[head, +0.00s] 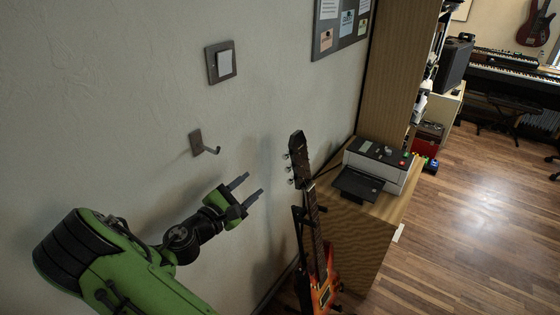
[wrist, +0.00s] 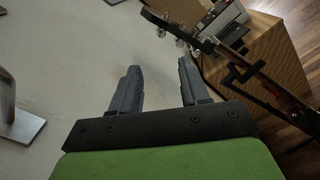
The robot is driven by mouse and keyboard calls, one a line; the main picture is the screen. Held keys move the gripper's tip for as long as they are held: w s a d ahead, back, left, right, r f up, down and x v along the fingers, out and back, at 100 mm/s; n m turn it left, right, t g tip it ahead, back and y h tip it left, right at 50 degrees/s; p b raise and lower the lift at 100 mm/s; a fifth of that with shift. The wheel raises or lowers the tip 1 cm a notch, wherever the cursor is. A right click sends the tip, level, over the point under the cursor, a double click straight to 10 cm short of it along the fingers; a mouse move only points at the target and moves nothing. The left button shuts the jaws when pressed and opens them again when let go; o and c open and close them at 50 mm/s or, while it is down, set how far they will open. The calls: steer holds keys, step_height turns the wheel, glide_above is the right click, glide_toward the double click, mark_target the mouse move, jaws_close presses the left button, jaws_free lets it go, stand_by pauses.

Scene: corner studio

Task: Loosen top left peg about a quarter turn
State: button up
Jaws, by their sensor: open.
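An electric guitar with a sunburst body (head: 324,284) stands upright on a black stand, close to the wall. Its dark headstock (head: 298,154) has several silver tuning pegs (head: 290,169) along its left side. The headstock also shows at the top of the wrist view (wrist: 168,27), with pegs (wrist: 179,42) near the right finger. My gripper (head: 254,186) is open and empty, left of the headstock and a little lower in the head view, apart from it. In the wrist view its two fingers (wrist: 160,80) point toward the headstock, with a gap between them.
A wall hook (head: 205,147) and a light switch (head: 221,62) are on the wall at left. A wooden cabinet (head: 350,235) with a printer (head: 376,164) stands right of the guitar. The wood floor (head: 470,220) is open at right.

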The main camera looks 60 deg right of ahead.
mark_target(284, 158)
steer(key=d, duration=0.4)
steer(key=s+d, duration=0.1)
steer(key=d, duration=0.4)
steer(key=s+d, duration=0.1)
steer(key=d, duration=0.4)
steer(key=shift+s+d+f, duration=0.1)
steer(key=shift+s, duration=0.05)
jaws_close()
